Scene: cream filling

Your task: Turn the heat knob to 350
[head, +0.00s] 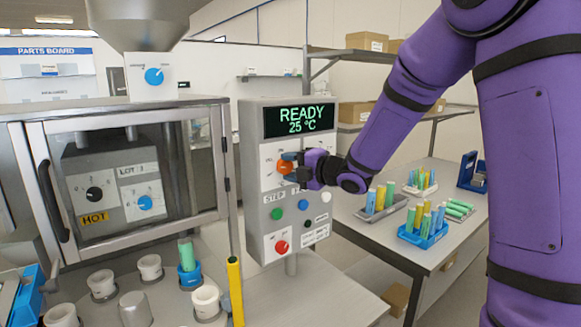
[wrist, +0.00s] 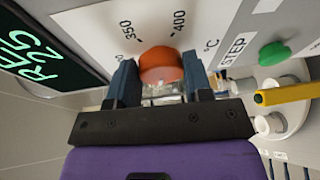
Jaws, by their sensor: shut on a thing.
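The orange heat knob (head: 284,167) is on the grey control panel (head: 254,130), below a display (head: 300,120) reading "READY 25 °C". My gripper (head: 290,166) reaches in from the right with its fingers on either side of the knob, shut on it. In the wrist view, the dark blue fingers (wrist: 160,75) flank the round orange knob (wrist: 161,64). The marks 350 and 400 show on the white dial plate (wrist: 105,22) above the knob; other marks are partly hidden by a finger. The knob's pointer is not clear.
Below the knob are a green button (head: 277,214), a blue button (head: 303,205) and a red knob (head: 282,247). A glass-doored cabinet (head: 215,160) stands left. A yellow post (head: 235,290) rises in front. A table with tube racks (head: 423,235) is at right.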

